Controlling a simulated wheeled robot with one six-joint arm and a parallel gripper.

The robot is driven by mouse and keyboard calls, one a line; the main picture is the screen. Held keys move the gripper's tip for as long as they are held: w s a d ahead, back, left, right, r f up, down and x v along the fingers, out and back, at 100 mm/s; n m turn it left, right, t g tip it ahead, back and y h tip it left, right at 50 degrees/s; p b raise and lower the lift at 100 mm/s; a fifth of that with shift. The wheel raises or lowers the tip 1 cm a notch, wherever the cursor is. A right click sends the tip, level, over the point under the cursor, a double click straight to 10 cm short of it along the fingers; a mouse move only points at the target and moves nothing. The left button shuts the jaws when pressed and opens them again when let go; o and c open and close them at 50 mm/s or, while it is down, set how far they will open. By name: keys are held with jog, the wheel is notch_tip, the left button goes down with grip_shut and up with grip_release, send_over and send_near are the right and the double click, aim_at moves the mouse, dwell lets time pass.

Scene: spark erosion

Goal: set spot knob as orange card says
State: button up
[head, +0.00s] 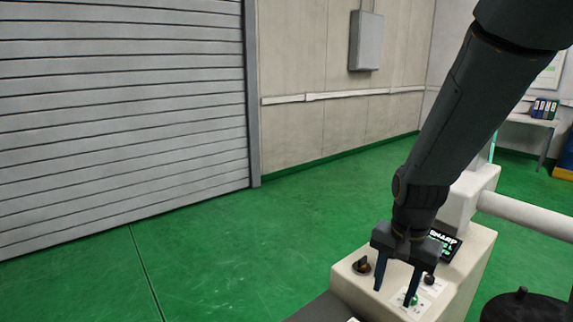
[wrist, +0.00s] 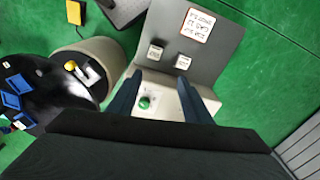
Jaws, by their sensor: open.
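A card with an orange-red border (wrist: 197,24) lies on a grey surface in the wrist view; its text is upside down and too small to read surely. My gripper (head: 396,281) is open and points down over the pale machine panel (head: 344,285). It also shows in the wrist view (wrist: 160,85), with a green round control (wrist: 145,102) seen between its fingers. A black knob with a yellow mark (head: 361,266) stands left of the gripper, and a small dark knob (head: 430,279) to its right. I cannot tell which is the spot knob. The fingers hold nothing.
A dark screen (head: 446,244) stands behind the panel. Two small white labelled pieces (wrist: 155,52) (wrist: 187,60) lie near the card. A dark round table (wrist: 52,120) with blue items is at left. Open green floor lies left of the machine, before a grey shutter (head: 120,110).

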jog(key=s+a+n, duration=0.4)
jog(key=s+n, duration=0.3)
jog(key=n, duration=0.1)
jog(key=shift+a+r, duration=0.2)
jog(key=shift+r, duration=0.2)
